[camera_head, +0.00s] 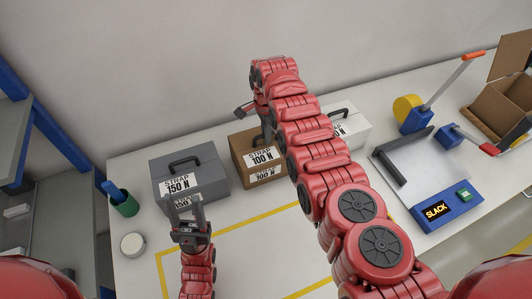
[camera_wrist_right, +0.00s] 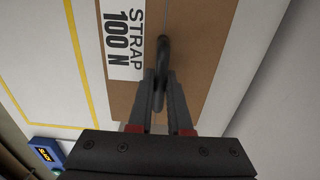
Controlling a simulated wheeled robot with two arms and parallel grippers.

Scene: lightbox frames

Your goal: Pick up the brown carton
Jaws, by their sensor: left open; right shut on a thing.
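The brown carton (camera_head: 240,146) is a box with a dark handle and white "STRAP 100 N" labels. It stands on the white bench between a grey box and a white box, and my right arm covers part of it. In the right wrist view the carton's top (camera_wrist_right: 205,50) shows with its handle (camera_wrist_right: 161,52). My right gripper (camera_wrist_right: 159,84) is shut on that handle, one finger on each side. My left gripper (camera_head: 185,203) is open and empty in front of the grey box.
The grey "150 N" box (camera_head: 210,178) is close on the left, the white box (camera_head: 353,130) on the right. A green cup (camera_head: 125,206) and round white item (camera_head: 132,244) stand far left. A strapping device (camera_head: 437,212) and open cardboard box (camera_head: 497,108) are right.

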